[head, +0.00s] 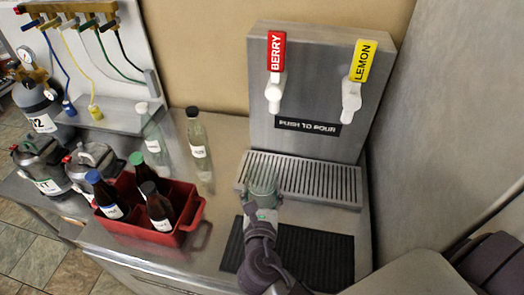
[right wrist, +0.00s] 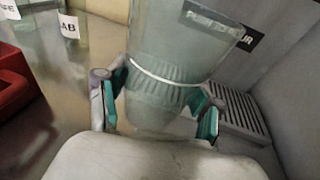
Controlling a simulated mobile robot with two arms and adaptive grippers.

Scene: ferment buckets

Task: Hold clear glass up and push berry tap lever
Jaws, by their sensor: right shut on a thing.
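The clear glass (head: 263,183) is upright in my right gripper (head: 262,212), in front of the drip tray's left part. In the right wrist view the glass (right wrist: 178,50) stands between the two teal-padded fingers of the gripper (right wrist: 160,97), which are shut around its ribbed lower part. The berry tap lever (head: 276,50) is red, on a white tap (head: 273,92) on the steel dispenser, farther back and above the glass. The glass is apart from the tap in the picture. My left gripper is in neither view.
A yellow lemon lever (head: 362,60) is to the right. The slotted drip tray (head: 310,180) lies below the taps, with a black mat (head: 315,255) in front. A red crate of bottles (head: 190,222) and two clear bottles (head: 197,140) stand left.

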